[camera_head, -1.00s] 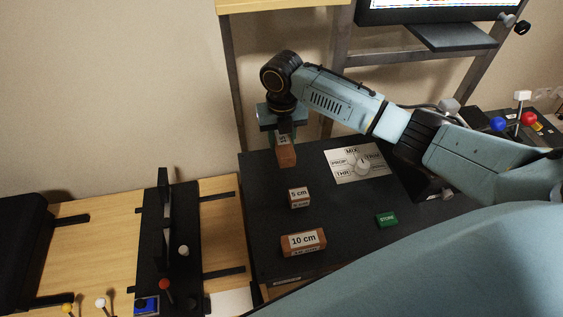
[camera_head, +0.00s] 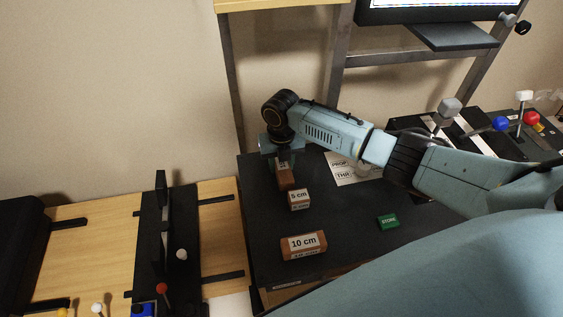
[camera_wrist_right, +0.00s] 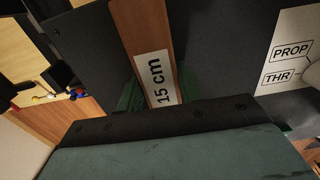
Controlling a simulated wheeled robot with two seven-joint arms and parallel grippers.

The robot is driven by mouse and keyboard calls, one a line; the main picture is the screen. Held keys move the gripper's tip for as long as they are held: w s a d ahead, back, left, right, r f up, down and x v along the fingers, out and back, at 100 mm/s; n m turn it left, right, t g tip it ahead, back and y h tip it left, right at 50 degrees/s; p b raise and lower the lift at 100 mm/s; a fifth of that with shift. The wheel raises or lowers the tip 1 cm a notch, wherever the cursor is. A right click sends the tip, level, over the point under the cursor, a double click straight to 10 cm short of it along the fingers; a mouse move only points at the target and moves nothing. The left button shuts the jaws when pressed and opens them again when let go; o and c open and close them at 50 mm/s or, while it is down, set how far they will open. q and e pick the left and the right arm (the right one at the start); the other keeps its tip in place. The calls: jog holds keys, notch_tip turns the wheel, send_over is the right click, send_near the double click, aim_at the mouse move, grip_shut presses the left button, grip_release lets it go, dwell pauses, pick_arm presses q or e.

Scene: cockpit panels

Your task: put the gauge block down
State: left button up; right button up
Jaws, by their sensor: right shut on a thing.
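The brown gauge block labelled "15 cm" (camera_wrist_right: 145,30) is between the fingers of my right gripper (camera_wrist_right: 152,92) in the right wrist view. In the head view, my right gripper (camera_head: 281,157) points down over the back left of the dark panel top, shut on this block (camera_head: 286,180). The block hangs roughly upright, just behind the 5 cm block in the picture. I cannot tell whether its lower end touches the panel. My left gripper is not in view.
The 5 cm block (camera_head: 299,200) and 10 cm block (camera_head: 303,244) stand on the dark panel (camera_head: 345,215). A green "STORE" piece (camera_head: 388,221) lies at right. The panel between these is bare.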

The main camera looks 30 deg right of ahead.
jog(key=o, duration=1.2)
jog(key=shift+f, duration=0.1)
jog(key=shift+c, duration=0.2)
jog(key=shift+r, duration=0.25)
notch_tip(320, 180, up, 12)
jog(key=p, duration=0.2)
jog(key=shift+f, duration=0.1)
